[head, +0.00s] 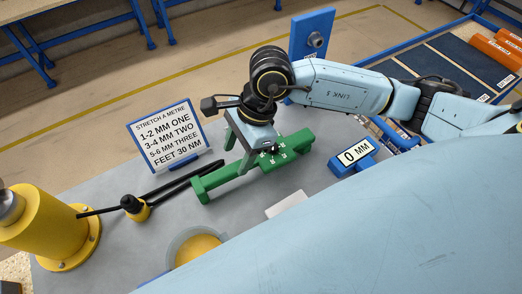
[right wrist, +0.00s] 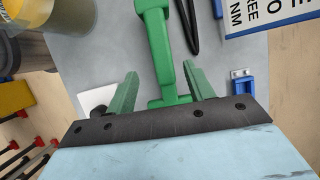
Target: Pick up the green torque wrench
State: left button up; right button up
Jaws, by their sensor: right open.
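The green torque wrench (head: 213,184) lies on the grey worktop, a long green bar with wider ends, running from lower left to upper right in the head view. My right gripper (head: 257,160) is over its middle, open, and hides part of it. In the right wrist view the wrench (right wrist: 160,45) runs into the space between the two open, greenish fingers (right wrist: 160,85), with gaps visible at both sides. I cannot tell how far above the worktop the fingertips are. My left gripper is not in view.
A white sign (head: 170,137) with printed steps stands left of the wrench. A "0 MM" display (head: 355,155) stands right. A yellow round part (head: 197,248) is near the front.

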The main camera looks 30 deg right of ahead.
aim_at(233, 167)
jog(key=shift+x, duration=1.15)
jog(key=x, duration=0.4)
jog(key=shift+w+d+f, duration=0.15)
jog(key=shift+d+f, duration=0.1)
jog(key=shift+f, duration=0.25)
jog(key=shift+a+f, duration=0.15)
jog(key=shift+f, duration=0.3)
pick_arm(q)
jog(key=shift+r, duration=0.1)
pick_arm(e)
grip_shut()
jog(key=shift+r, duration=0.1)
